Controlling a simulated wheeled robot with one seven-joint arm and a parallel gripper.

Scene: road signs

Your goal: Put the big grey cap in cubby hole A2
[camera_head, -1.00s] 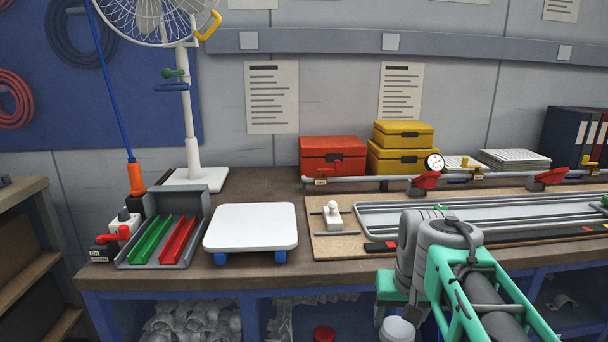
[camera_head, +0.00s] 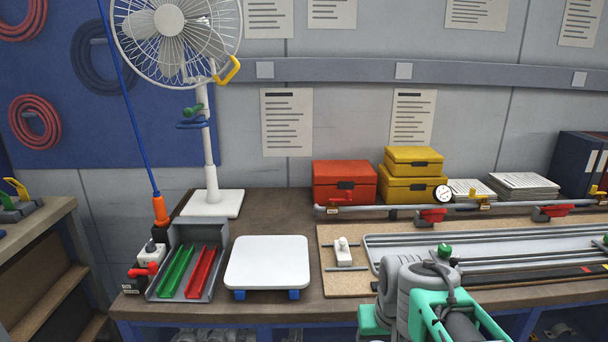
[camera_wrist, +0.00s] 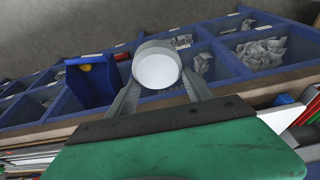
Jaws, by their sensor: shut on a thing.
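The big grey cap (camera_wrist: 157,69) shows in the wrist view as a round piece with a grey rim and a pale, nearly white face. My gripper (camera_wrist: 160,84) is shut on it, with one finger on each side. Beyond it is a blue cubby rack (camera_wrist: 205,58) with several compartments; the labels on its edges are too small to read, so I cannot tell which is A2. The cap is in front of the rack's openings in this view. The head view shows part of my arm at the lower right, but neither the cap nor the gripper.
Some compartments hold crumpled grey packing (camera_wrist: 262,53). A blue bin (camera_wrist: 90,84) with a yellow spot stands at the left. In the head view, a bench carries a white platform (camera_head: 267,262), a fan (camera_head: 172,40), a red box (camera_head: 344,182) and a clamp board (camera_head: 345,285).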

